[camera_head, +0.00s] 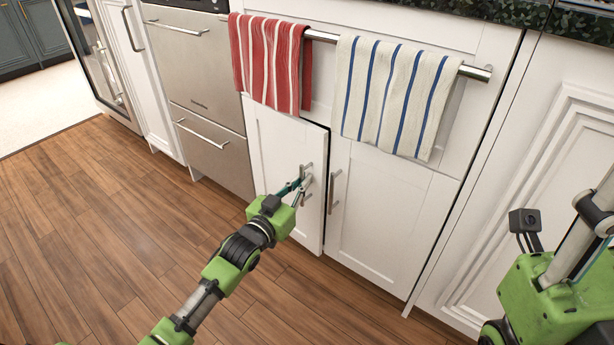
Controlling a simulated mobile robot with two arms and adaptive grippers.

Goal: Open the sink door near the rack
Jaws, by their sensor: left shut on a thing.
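The left sink door (277,150) is white and stands slightly ajar, with a dark gap along its right edge. My left gripper (303,183) is at this door and is shut on its metal handle (308,172). The right sink door (381,215) looks closed, and its upright metal handle (334,190) is free. The rack (322,37) is a metal towel bar above the doors. A red and white striped towel (270,60) and a white towel with blue stripes (391,95) hang on it. My right arm is at the right edge; its gripper is out of view.
A stainless drawer appliance (198,75) stands left of the sink cabinet. A white panelled cabinet (545,150) is on the right. The wooden floor (120,230) in front and to the left is clear. A dark countertop (500,12) runs along the top.

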